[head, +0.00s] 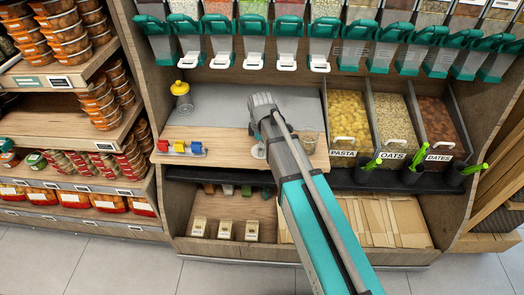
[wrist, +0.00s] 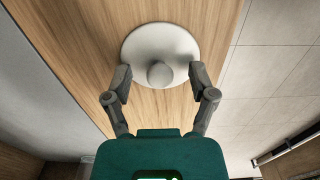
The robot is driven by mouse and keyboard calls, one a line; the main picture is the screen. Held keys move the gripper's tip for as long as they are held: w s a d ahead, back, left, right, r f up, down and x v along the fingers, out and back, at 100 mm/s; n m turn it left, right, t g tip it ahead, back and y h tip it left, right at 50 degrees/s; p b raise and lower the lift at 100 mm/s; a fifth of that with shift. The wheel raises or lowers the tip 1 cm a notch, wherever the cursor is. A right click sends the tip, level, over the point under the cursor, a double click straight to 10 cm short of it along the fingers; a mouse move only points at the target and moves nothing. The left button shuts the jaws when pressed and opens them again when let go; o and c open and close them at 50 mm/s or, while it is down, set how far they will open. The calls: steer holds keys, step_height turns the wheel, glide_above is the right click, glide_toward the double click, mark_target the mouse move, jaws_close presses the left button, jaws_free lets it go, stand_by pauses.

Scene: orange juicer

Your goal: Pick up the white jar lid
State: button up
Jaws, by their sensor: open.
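The white jar lid (wrist: 160,45) is a round disc with a knob, lying on the wooden counter in the wrist view. Its knob (wrist: 160,74) lies between the two fingertips of my gripper (wrist: 160,78). The fingers are spread apart, and I see no contact with the knob. In the head view the lid (head: 258,152) shows only in part beside my arm, which hides the rest of it. My gripper's fingers are hidden in the head view.
A glass jar (head: 308,142) stands close to the right of my arm. A rack with red, yellow and blue pieces (head: 180,148) and a yellow-topped container (head: 181,95) are at the left. Bins of pasta (head: 348,117), oats and dates are on the right. Dispensers hang above.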

jaws_close()
stand_by(0.4)
steer(key=shift+r, duration=0.1)
step_height(320, 180, up, 3)
steer(key=p, duration=0.3)
steer(key=shift+f, duration=0.2)
steer(key=s+d+r+p, duration=0.3)
steer(key=s+r+p, duration=0.7)
steer(key=s, duration=0.3)
steer(key=shift+s, duration=0.3)
steer(key=shift+r, duration=0.1)
stand_by(0.5)
